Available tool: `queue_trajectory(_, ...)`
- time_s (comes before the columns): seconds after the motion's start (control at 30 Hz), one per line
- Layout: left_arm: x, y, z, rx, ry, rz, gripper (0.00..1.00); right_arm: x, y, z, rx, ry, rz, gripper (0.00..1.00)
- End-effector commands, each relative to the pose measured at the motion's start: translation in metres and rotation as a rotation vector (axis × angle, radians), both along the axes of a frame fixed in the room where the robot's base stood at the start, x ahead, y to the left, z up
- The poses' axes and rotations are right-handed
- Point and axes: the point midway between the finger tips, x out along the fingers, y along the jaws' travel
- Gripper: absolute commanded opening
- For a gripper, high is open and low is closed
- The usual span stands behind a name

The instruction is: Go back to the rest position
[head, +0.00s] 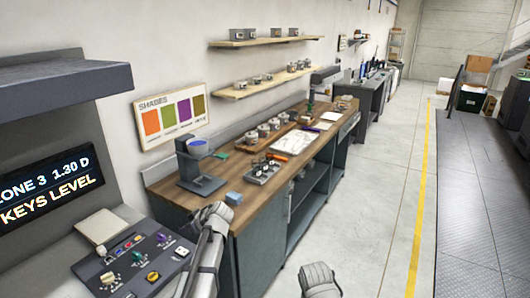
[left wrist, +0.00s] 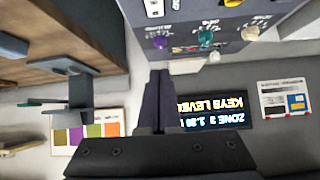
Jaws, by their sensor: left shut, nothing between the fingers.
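My left gripper (left wrist: 160,78) shows in the left wrist view with its two dark fingers together and nothing between them. In the head view my left arm rises from the bottom, beside the key panel and in front of the near end of the wooden bench; the fingers are hard to make out there. A pale rounded part of mine stands at the bottom middle of the head view. My right gripper's fingers do not show.
The key panel (head: 148,262) with coloured knobs is at lower left, below a lit display (head: 48,182). The floor (head: 375,220) to the right is clear.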

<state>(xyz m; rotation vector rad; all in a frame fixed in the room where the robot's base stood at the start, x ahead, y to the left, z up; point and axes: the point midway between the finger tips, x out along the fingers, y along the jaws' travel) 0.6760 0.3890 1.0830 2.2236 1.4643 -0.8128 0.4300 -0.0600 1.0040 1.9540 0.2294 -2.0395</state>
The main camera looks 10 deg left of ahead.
Motion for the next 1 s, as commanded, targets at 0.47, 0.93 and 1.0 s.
queue_trajectory(0.47, -0.154, -0.244, -0.070, -0.246, 0.696, -0.814, 0.00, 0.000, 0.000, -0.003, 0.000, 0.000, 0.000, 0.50)
queue_trajectory(0.93, -0.247, -0.329, -0.082, -0.338, 0.968, -1.325, 0.00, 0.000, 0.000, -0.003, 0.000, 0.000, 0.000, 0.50)
queue_trajectory(1.0, -0.247, -0.329, -0.082, -0.338, 0.968, -1.325, 0.00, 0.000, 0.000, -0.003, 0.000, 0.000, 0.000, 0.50)
